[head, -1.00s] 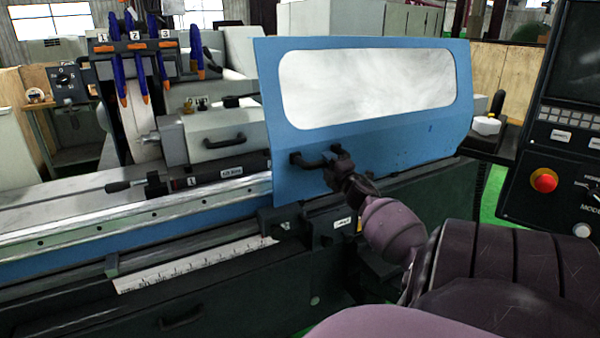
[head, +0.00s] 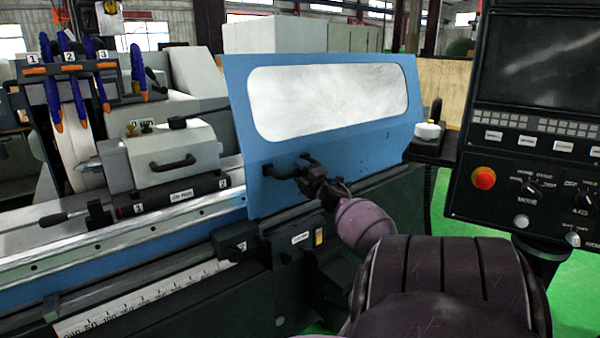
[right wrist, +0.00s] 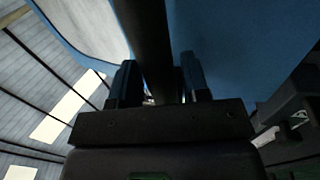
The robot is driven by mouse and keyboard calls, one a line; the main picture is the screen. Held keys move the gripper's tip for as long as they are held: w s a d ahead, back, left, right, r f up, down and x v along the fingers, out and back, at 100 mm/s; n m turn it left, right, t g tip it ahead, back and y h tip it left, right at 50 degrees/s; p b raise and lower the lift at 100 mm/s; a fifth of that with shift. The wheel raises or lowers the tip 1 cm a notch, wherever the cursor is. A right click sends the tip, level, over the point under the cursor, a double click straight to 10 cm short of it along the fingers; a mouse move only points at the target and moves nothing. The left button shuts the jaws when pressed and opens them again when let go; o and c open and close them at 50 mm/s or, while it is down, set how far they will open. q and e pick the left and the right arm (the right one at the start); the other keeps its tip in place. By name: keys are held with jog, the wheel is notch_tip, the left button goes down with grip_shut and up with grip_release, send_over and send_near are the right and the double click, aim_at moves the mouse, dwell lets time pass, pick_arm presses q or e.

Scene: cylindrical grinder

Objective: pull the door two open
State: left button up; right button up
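The blue door (head: 350,155) with a large pale window stands on the machine front in the head view. I take it as door two; no number shows on it. Its dark bar handle (head: 272,171) is near its lower left corner. My right gripper (head: 304,172) is at the right part of this handle. In the right wrist view the handle (right wrist: 147,38) passes between the two fingers of my right gripper (right wrist: 160,85), which look closed around it. The blue door panel (right wrist: 240,35) is close behind. My left gripper is not in view.
A grey housing with a handle (head: 178,160) and a rail (head: 120,255) lie left of the door. A control panel with a red button (head: 484,178) stands at right, beside a small shelf with a white object (head: 428,131). Green floor shows below the panel.

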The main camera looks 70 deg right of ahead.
jog(key=shift+o, duration=0.7)
jog(key=shift+s+a+f, duration=0.1)
jog(key=shift+s, duration=0.05)
jog(key=v, duration=1)
jog(key=shift+s, duration=0.2)
jog(key=shift+a, duration=0.1)
